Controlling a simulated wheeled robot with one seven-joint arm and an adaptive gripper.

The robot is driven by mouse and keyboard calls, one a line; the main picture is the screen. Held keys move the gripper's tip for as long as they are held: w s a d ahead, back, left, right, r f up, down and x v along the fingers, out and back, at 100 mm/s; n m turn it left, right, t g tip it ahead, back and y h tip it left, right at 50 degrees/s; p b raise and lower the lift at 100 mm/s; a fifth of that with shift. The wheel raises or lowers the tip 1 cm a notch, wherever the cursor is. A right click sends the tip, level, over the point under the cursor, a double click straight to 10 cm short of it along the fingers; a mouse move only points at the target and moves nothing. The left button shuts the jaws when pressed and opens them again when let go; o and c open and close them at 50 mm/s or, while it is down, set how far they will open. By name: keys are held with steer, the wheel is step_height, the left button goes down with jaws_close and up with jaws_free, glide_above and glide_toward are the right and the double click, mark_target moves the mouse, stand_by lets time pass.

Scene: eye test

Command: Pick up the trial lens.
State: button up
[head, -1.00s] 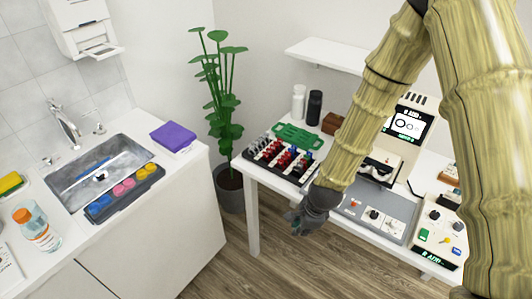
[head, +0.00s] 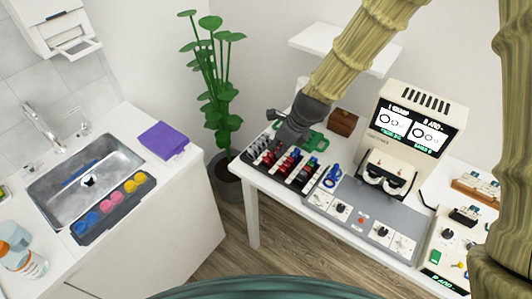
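A black rack (head: 262,177) on the white table holds rows of small upright pieces with black, red and blue parts, which look like trial lenses. My gripper (head: 283,136) is above the rack's back part, in front of a green openwork piece (head: 313,141). Its fingers are small and dark, and I cannot see whether they are apart. I see nothing clearly held.
A brown box (head: 342,122) sits behind the rack. A plant (head: 222,90) stands left of the table. A counter with a sink (head: 85,175) is at left.

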mark_target(266, 158)
steer(key=p+x, duration=0.1)
steer(key=x, duration=0.3)
steer(key=shift+w+a, duration=0.1)
steer(key=shift+a, duration=0.1)
steer(key=shift+a+f, duration=0.15)
steer(key=shift+f, duration=0.3)
steer(key=shift+f, duration=0.1)
steer(key=shift+w+a+f+p, duration=0.3)
steer(key=shift+a+f+p, duration=0.05)
steer(key=shift+f+p, duration=0.2)
steer(key=shift+w+a+f+p, duration=0.25)
steer(key=shift+a+f+p, duration=0.15)
steer(key=shift+f+p, duration=0.15)
steer(key=shift+p+x, duration=0.3)
steer(key=shift+x, duration=0.9)
steer(key=shift+w, duration=0.1)
jaws_close()
